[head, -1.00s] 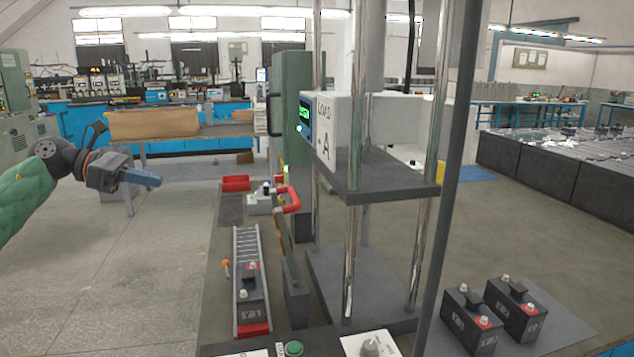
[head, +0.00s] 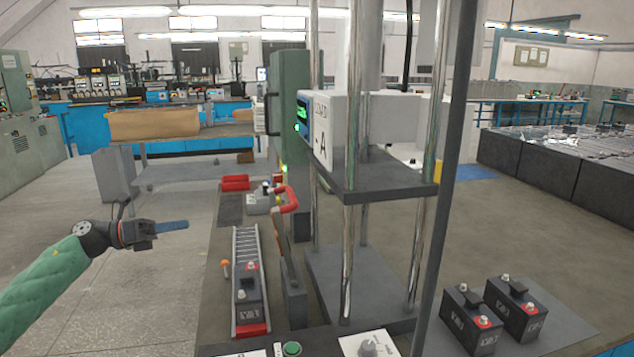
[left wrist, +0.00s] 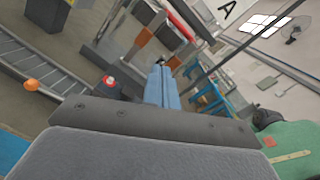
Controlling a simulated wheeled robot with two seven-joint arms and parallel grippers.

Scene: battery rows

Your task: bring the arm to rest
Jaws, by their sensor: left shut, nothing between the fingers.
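My left gripper (head: 172,227) is shut and empty, its blue fingers together. It hangs over open floor to the left of the bench in the head view, clear of everything. The shut blue fingers also show in the left wrist view (left wrist: 162,88). My left arm has a green sleeve and comes in from the lower left. My right gripper is not in either view.
A roller track (head: 236,250) holds a black battery (head: 248,291). A press with chrome columns (head: 348,240) stands right of it. Two batteries (head: 467,318) (head: 516,308) sit at the lower right.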

